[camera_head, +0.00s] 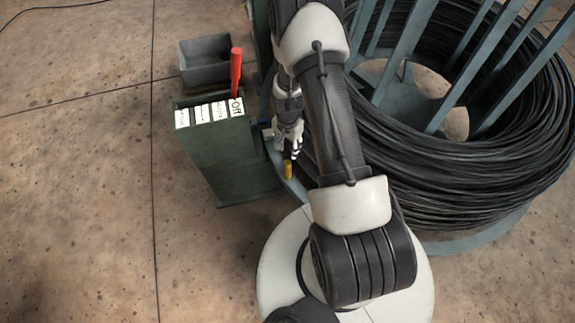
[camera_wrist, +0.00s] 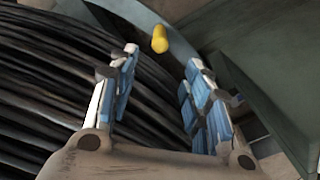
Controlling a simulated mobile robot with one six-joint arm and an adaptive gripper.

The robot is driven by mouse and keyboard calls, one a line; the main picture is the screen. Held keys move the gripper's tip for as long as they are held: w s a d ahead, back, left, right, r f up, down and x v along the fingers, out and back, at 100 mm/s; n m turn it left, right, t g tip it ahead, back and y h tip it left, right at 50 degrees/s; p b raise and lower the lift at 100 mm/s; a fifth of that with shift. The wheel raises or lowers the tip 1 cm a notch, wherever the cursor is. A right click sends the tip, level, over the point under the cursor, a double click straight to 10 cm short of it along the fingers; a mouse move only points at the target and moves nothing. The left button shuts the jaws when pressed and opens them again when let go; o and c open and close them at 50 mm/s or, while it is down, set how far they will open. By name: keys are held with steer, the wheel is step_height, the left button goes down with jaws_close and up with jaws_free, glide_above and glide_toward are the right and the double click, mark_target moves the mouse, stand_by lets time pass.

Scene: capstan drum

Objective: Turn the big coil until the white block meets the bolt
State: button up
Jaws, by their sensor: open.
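The big coil (camera_head: 460,170) of black cable lies on a grey-blue drum (camera_head: 490,240) at the right of the head view. Its strands also fill the left of the wrist view (camera_wrist: 50,80). A yellow peg (camera_head: 288,169) stands on the drum's rim, just beyond my gripper (camera_head: 290,152). In the wrist view the yellow peg (camera_wrist: 160,39) shows just ahead of and between the tips of my gripper (camera_wrist: 163,60), which is open and empty. I cannot make out the white block or the bolt in either view.
A green control box (camera_head: 222,155) stands close left of the drum, with white labels, one reading "Off", and a red lever (camera_head: 236,72). A grey bin (camera_head: 205,60) sits behind it. Grey posts (camera_head: 400,50) rise inside the coil. The floor at left is clear.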

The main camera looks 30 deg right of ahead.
mark_target(288, 163)
step_height(288, 163, down, 16)
steer(key=b, duration=0.5)
steer(key=shift+r, duration=0.2)
jaws_close()
stand_by(0.4)
